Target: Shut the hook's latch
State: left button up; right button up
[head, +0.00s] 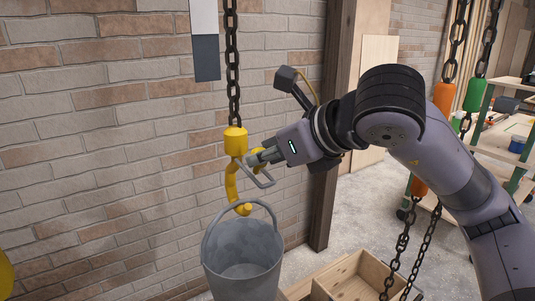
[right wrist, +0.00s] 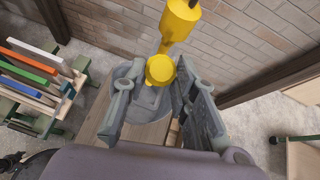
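The yellow hook (head: 232,185) hangs from a dark chain against the brick wall in the head view. My left gripper is not in view.
A wooden crate (head: 345,277) stands on the floor right of the bucket. Chains with orange (head: 444,97) and green (head: 474,95) parts hang at the right. A wooden post (head: 331,205) stands behind my right arm. A workbench (head: 510,150) is at far right.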

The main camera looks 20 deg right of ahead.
jog(key=o, duration=0.4)
jog(key=v, duration=1.2)
jog(key=shift+s, duration=0.1)
